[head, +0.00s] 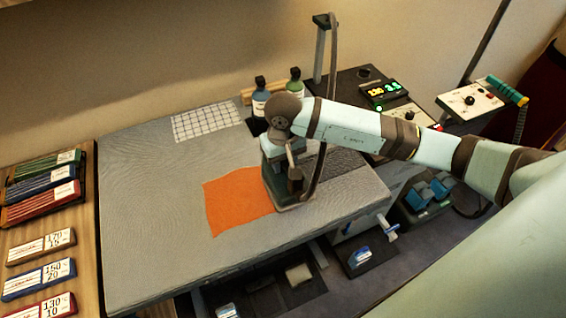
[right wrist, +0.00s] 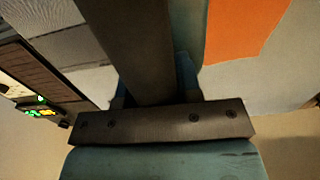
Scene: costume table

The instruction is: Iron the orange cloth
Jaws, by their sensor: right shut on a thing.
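The orange cloth (head: 235,202) lies flat on the grey padded ironing board (head: 140,190). It also shows in the right wrist view (right wrist: 238,30). A dark iron (head: 295,203) stands at the cloth's right edge and hides part of that edge; I cannot tell whether its sole touches the cloth. My right gripper (head: 284,150) is over the iron and shut on it, its fingertips mostly hidden. A dark cord rises from the iron to an upright post. My left gripper is not in view.
A control box with a lit display (head: 384,91) stands behind the board's right end. Two bottles (head: 260,98) and a white grid sheet (head: 207,121) are at the back. Labelled coloured blocks (head: 39,279) line the left side table. The board's left part is clear.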

